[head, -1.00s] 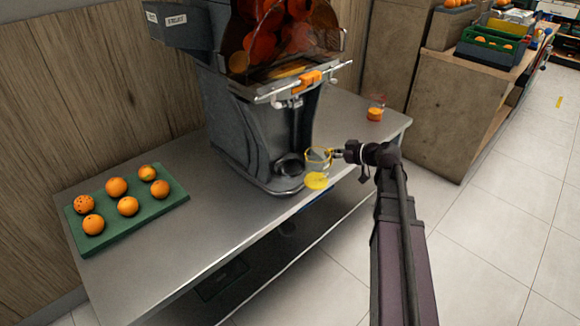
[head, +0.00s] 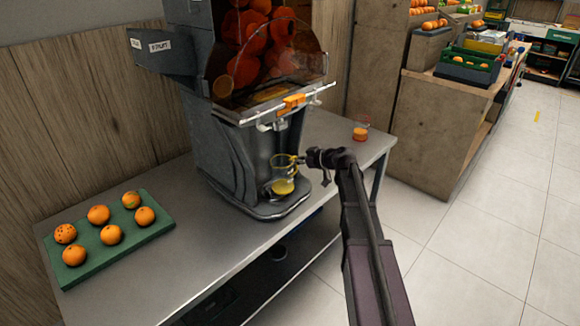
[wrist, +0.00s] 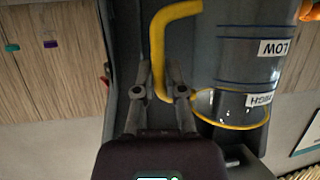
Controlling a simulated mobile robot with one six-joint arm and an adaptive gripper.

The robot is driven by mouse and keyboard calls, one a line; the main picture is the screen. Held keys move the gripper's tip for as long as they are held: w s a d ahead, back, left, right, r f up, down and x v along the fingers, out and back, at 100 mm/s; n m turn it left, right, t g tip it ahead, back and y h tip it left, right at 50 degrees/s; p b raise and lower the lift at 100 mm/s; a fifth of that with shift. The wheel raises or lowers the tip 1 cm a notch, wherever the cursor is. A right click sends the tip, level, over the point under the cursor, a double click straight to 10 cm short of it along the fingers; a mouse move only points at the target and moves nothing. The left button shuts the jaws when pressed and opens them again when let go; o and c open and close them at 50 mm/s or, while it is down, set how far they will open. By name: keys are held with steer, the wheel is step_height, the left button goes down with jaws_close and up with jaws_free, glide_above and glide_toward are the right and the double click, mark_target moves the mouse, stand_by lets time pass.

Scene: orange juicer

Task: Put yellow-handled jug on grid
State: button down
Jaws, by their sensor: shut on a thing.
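The clear jug (head: 283,172) has a yellow handle and rim and yellow at its bottom. It stands out in front of the juicer (head: 225,130), over the grid area (head: 268,208) at the juicer's foot. I cannot tell whether it touches the grid, which the jug partly hides. My gripper (head: 300,160) reaches in from the right, at the handle. In the wrist view my gripper (wrist: 158,78) is shut on the yellow handle (wrist: 157,45). The jug's wall (wrist: 245,65), with LOW and HIGH labels, shows to the right.
A green tray (head: 160,228) with several oranges lies at the left of the metal table (head: 200,255). The table between tray and juicer is clear.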

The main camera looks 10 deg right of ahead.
steer(key=w, duration=0.1)
steer(key=w+a, duration=0.1)
steer(key=w, duration=0.1)
steer(key=shift+w+a+f, duration=0.15)
steer(key=shift+w+a, duration=0.15)
steer(key=shift+a, duration=0.1)
steer(key=shift+f, duration=0.15)
steer(key=shift+f+b, duration=1.65)
steer(key=shift+b, duration=0.25)
steer(key=c, duration=1)
jaws_free()
